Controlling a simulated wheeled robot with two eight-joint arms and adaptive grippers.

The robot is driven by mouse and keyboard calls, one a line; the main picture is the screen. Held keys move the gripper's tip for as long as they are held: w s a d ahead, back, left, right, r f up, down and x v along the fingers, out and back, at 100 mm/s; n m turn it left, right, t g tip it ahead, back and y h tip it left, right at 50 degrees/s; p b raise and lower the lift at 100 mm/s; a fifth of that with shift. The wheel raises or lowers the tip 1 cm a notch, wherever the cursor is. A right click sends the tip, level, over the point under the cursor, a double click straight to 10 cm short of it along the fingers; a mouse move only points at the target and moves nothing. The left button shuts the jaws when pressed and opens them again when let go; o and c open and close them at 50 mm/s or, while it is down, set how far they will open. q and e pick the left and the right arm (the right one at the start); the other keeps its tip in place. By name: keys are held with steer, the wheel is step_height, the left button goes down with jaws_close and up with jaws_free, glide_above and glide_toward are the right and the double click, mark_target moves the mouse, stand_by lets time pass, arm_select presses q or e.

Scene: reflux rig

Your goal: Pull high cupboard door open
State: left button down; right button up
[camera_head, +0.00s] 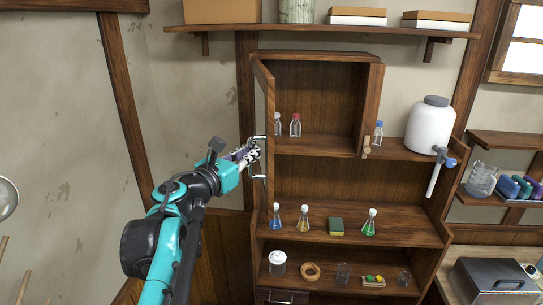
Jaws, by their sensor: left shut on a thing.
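The high cupboard door (265,125) is a narrow wooden panel, swung out on the left side of the upper cupboard (316,57) and seen almost edge-on. The cupboard's inside is exposed. My left gripper (252,153) comes in from the left and is shut on the metal door handle (258,177), on the door's outer left face. Inside the cupboard stand a clear bottle (278,124), partly behind the door, and a red-capped bottle (295,125). My right gripper is not in view.
A white tank (429,125) with a tap stands right. A top shelf (320,31) holds boxes. The wall left of the door is clear.

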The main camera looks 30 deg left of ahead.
arm_select(q)
steer(key=s+a+m+h, duration=0.2)
steer(key=a+h, duration=0.1)
steer(key=a, duration=0.5)
steer(key=s+a+m+g+h+b, duration=0.1)
steer(key=s+a+h, duration=0.1)
steer(key=a, duration=0.5)
steer(key=shift+s+a+m+h, duration=0.4)
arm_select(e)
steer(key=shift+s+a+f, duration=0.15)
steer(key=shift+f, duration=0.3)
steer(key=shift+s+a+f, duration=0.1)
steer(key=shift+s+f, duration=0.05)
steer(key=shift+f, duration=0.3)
arm_select(q)
steer(key=c, duration=1.6)
jaws_free()
steer(key=shift+s, duration=0.2)
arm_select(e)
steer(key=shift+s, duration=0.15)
arm_select(q)
steer(key=v, duration=0.7)
steer(key=shift+s+a+r, duration=0.1)
steer(key=shift+s, duration=0.05)
